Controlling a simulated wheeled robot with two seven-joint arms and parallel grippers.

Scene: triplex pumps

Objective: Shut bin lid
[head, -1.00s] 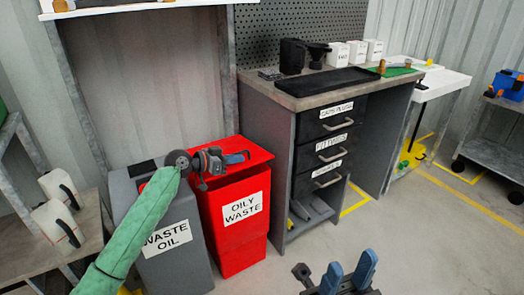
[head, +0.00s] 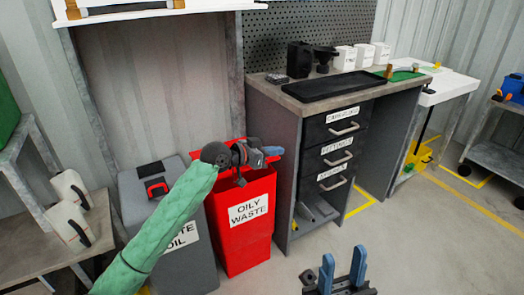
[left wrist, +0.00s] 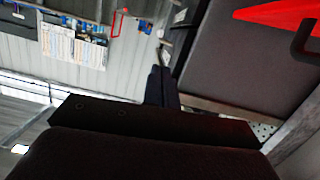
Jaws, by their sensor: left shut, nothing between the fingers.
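The red bin (head: 237,245), marked OILY WASTE, stands on the floor beside the cabinet. Its red lid (head: 207,152) shows at the back of the top, partly hidden by my arm; its exact angle is hard to tell. My left gripper (head: 272,151) reaches across above the bin, shut and empty, with its fingers pointing right. Whether it touches the lid cannot be told. In the left wrist view its dark fingers (left wrist: 160,84) lie together, with a red surface (left wrist: 275,14) at the upper right. My right gripper (head: 342,256) is open and empty at the bottom of the head view.
A grey bin (head: 185,265), marked WASTE OIL, stands left of the red one, with a red and black piece (head: 157,187) on top. The drawer cabinet (head: 268,165) stands close on the right. White jugs (head: 70,190) sit on the left bench. The floor in front is clear.

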